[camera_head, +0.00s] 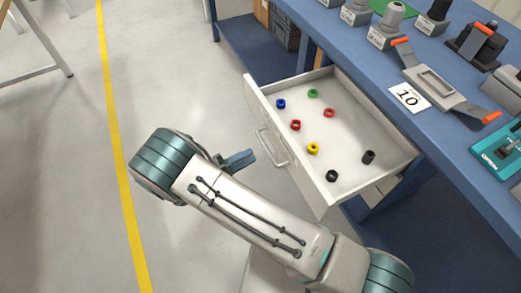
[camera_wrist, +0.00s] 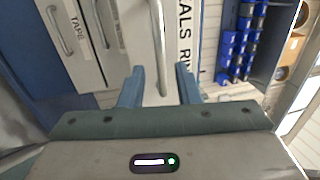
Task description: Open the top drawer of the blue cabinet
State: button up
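The white top drawer (camera_head: 292,152) is pulled well out from under the blue workbench cabinet (camera_head: 378,68). Its bar handle (camera_head: 268,146) is on its front face. In the wrist view the handle (camera_wrist: 159,45) runs between the two fingers of my gripper (camera_wrist: 160,80). A label ending in "ALS RI..." (camera_wrist: 184,45) is beside it. The fingers are apart and do not appear to press on the handle. In the head view my gripper (camera_head: 238,160) is just left of the handle, with a small gap; my arm link partly hides it.
Several coloured rings and black parts lie in the drawer, such as a yellow ring (camera_head: 313,148). A "TAPE" drawer (camera_wrist: 72,35) shows in the wrist view. The floor left of the drawer is clear.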

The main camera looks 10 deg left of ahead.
jog(key=v, duration=0.7)
dwell(0.4)
